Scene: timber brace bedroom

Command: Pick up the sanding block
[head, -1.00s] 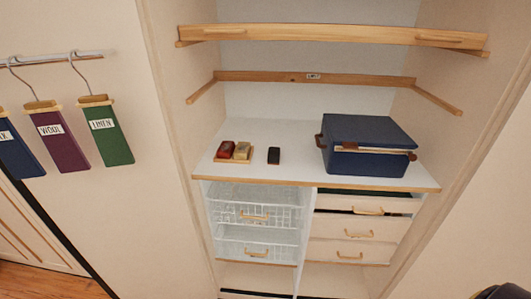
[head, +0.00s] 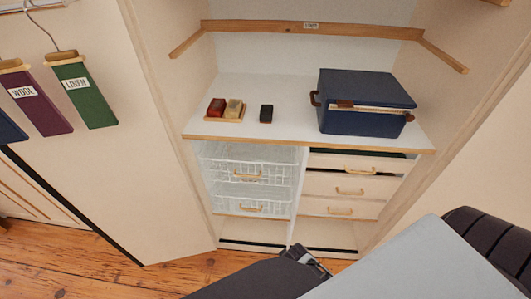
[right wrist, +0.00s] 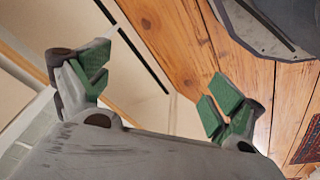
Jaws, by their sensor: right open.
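A small dark block (head: 266,113) lies on the white shelf. Beside it, a small wooden tray (head: 224,121) holds a red block (head: 216,107) and a tan block (head: 234,107). I cannot tell for sure which is the sanding block; the dark one lies apart from the tray. My right gripper (right wrist: 157,90) is open and empty in the right wrist view, its green-padded fingers wide apart, with floorboards and pale panels beyond. No block shows between them. My right arm shows low in the head view, well below the shelf. My left gripper is not in view.
A blue box (head: 366,101) stands at the shelf's right. Wire baskets (head: 245,178) and wooden-handled drawers (head: 345,187) sit below. A wooden rail (head: 312,28) crosses above. Labelled hanging samples (head: 85,94) are at left. The shelf front is clear.

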